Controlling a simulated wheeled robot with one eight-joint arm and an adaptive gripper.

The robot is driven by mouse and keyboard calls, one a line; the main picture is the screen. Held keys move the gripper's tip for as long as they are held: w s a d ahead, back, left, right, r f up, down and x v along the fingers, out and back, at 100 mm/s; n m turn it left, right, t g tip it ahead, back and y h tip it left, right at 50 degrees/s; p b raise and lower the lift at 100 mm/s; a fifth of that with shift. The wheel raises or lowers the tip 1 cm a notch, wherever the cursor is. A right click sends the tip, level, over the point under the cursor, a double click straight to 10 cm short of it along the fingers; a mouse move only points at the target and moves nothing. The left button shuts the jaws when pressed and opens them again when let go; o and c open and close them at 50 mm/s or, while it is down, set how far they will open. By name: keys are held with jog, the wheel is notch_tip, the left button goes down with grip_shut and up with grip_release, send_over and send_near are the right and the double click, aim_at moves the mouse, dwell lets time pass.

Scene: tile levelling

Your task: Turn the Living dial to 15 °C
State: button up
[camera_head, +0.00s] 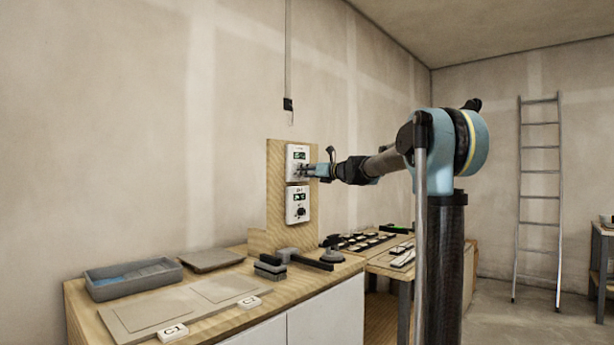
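Two white thermostat units are mounted one above the other on an upright wooden board (274,180). The upper unit (297,152) has a small dark display. Its label is too small to read, so I cannot tell which one is Living. The lower unit (298,197) shows a dark display and a black round dial (300,211). My gripper (308,170) is at the lower front of the upper unit, where it hides that unit's dial. I cannot tell whether the fingers touch the dial or are closed on it.
The wooden bench (210,325) below holds a grey tray (132,277), flat tiles (180,305), dark blocks (270,265) and a black-handled tool (312,262). A second table with small pieces stands behind. A ladder (540,195) leans on the right wall.

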jog(key=shift+n, duration=0.3)
jog(key=n, duration=1.2)
jog(key=shift+d+f, duration=0.1)
jog(key=n, duration=0.6)
jog(key=shift+n+y, duration=0.3)
jog(key=shift+c, duration=0.2)
jog(key=n, duration=0.5)
jog(key=shift+g, duration=0.3)
jog(key=shift+n, duration=0.3)
jog(key=shift+w+d, duration=0.1)
